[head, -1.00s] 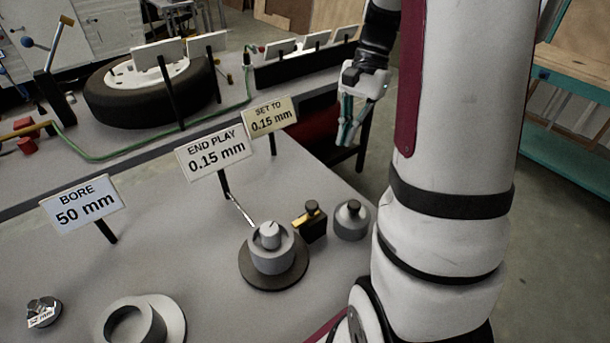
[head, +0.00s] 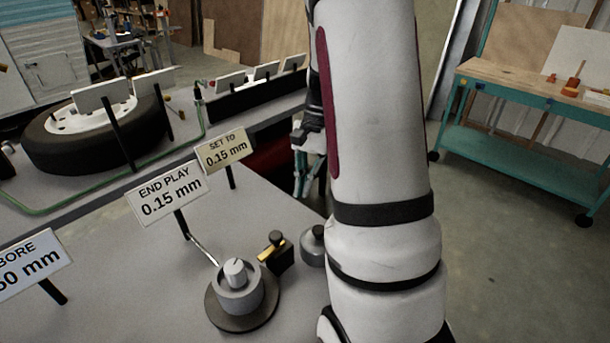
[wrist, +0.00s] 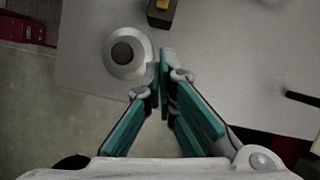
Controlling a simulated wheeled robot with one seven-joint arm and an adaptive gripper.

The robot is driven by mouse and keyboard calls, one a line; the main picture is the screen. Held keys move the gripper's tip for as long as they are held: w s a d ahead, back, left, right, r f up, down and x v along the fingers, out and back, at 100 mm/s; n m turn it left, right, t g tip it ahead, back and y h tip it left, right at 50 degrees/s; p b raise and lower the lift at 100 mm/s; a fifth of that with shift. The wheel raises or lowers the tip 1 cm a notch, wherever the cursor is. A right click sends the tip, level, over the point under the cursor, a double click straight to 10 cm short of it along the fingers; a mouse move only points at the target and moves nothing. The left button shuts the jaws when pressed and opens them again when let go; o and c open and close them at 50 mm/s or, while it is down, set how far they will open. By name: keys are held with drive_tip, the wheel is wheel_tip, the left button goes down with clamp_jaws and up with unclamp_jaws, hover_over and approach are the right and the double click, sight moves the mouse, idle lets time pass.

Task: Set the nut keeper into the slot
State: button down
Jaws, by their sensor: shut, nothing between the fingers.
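I cannot pick out the nut keeper or its slot for sure. A grey cylinder hub (head: 240,294) with a lighter marked core (head: 235,269) stands on a dark round base (head: 212,309) in the head view. My gripper (head: 303,192) is beyond the bench's right edge there, partly hidden by my arm. In the wrist view my gripper (wrist: 162,58) has its teal fingers together and empty. Its tips appear just right of a round grey piece with a dark knob (wrist: 112,67), which stands near the bench corner and also shows in the head view (head: 313,252).
A black block with a yellow top (head: 277,255) stands between hub and knobbed piece. Signs read END PLAY 0.15 mm (head: 167,193), SET TO 0.15 mm (head: 222,151) and BORE (head: 32,266). A tyre (head: 95,145) lies behind. Open floor lies right, before a teal workbench (head: 520,150).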

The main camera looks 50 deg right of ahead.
sight(276, 233)
drive_tip(key=s+a+f, duration=0.1)
drive_tip(key=a+f, duration=0.3)
drive_tip(key=a, duration=0.1)
drive_tip(key=shift+s+a+f, duration=0.15)
drive_tip(key=shift+a+f, duration=0.15)
drive_tip(key=shift+a, duration=0.05)
drive_tip(key=shift+a+p, duration=0.5)
drive_tip(key=shift+a, duration=1.6)
